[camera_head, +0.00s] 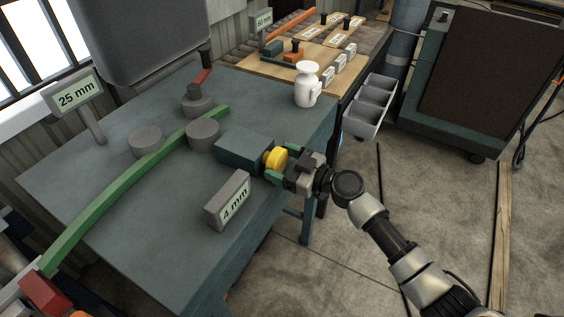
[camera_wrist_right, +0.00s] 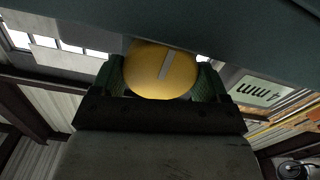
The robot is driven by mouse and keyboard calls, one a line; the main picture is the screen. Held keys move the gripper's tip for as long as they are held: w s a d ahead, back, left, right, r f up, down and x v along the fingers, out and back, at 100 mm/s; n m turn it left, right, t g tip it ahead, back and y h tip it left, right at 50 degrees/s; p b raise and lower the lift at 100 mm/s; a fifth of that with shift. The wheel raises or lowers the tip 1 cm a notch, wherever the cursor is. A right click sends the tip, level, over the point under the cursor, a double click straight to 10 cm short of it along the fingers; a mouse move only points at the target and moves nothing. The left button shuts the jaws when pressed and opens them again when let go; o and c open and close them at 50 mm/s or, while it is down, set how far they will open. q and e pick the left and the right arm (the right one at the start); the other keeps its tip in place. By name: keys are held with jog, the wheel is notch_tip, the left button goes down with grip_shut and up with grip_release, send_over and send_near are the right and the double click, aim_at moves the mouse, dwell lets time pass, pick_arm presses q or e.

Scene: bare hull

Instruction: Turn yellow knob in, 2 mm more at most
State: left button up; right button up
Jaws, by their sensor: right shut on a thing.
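The yellow knob (camera_head: 277,157) is on the right end of a dark grey-green block (camera_head: 243,149) on the bench. In the right wrist view the knob (camera_wrist_right: 160,70) shows a pale line on its face, slanting slightly from vertical. My right gripper (camera_head: 280,163) is shut on the knob, with one green finger on each side of it (camera_wrist_right: 162,82). A sign reading "4 mm" (camera_head: 229,200) stands beside the block; it also shows upside down in the right wrist view (camera_wrist_right: 262,91).
A long green bar (camera_head: 130,180) runs between grey rollers (camera_head: 203,135) on the bench (camera_head: 150,250). A "25 mm" sign (camera_head: 79,93) stands at the left. A white bottle (camera_head: 307,88) stands on the bench's far right corner, with grey bins (camera_head: 369,105) beyond it.

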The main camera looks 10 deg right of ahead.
jog(key=shift+f+m+b, duration=0.2)
jog(key=shift+m+b, duration=0.9)
jog(key=shift+b, duration=0.05)
jog(key=shift+m+b, duration=0.55)
jog(key=shift+m, duration=0.35)
jog(key=shift+r+m, duration=0.2)
jog(key=shift+m, duration=0.6)
jog(key=shift+d, duration=0.1)
jog(key=o, duration=0.9)
jog(key=shift+d, duration=0.1)
jog(key=shift+b+v, duration=1.7)
jog(key=shift+v, duration=3.55)
